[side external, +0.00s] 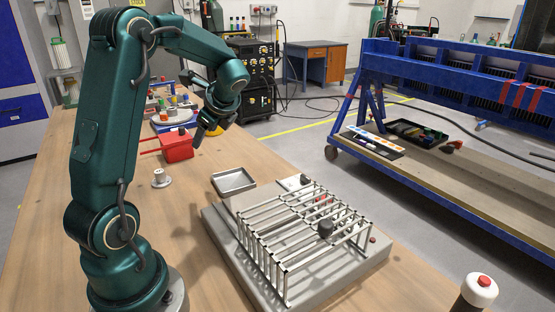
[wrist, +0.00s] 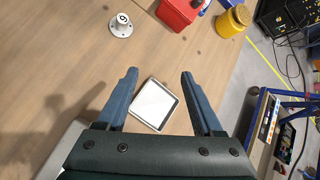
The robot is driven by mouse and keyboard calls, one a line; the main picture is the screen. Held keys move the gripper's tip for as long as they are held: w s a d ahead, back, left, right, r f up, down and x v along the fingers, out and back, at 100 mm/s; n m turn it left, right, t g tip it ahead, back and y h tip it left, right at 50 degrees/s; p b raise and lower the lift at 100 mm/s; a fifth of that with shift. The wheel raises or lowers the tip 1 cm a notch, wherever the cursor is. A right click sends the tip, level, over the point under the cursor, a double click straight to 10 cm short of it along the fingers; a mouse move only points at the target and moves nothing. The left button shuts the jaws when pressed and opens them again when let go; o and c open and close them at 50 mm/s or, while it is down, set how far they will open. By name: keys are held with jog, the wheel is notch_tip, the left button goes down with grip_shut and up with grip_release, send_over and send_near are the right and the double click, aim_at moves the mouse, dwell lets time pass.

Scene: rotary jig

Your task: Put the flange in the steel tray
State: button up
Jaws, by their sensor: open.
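The flange (side external: 159,178), a small silvery disc with a raised hub, stands on the wooden table left of the steel tray; it also shows in the wrist view (wrist: 121,27) at the upper left. The steel tray (side external: 233,181), shallow and rectangular, lies on the table and looks empty; in the wrist view its rim (wrist: 176,101) shows between my fingers. My gripper (side external: 201,143) is raised above the table, near the red box in the side view.
A red box (side external: 178,147) stands behind the flange. A wire rack (side external: 310,230) on a grey base fills the table's right front. A yellow jar (wrist: 234,20) stands near the table's far edge. Bare wood (side external: 185,215) lies around the flange.

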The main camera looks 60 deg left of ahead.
aim_at(163, 172)
jog(key=s+a+f+g, duration=0.1)
jog(key=s+a+f, duration=0.1)
jog(key=s+f, duration=0.1)
jog(key=s+a+f+g+h, duration=0.1)
jog(key=s+a+f+g, duration=0.1)
jog(key=a+f, duration=0.1)
jog(key=s+a+f+g, duration=0.1)
jog(key=s+a+f, duration=0.2)
jog(key=f, duration=0.1)
jog(key=shift+s+a+f+n, duration=0.25)
jog(key=shift+s+n, duration=0.05)
jog(key=shift+x, duration=2.45)
jog(key=shift+s, duration=0.1)
jog(key=shift+r, duration=0.1)
grip_shut()
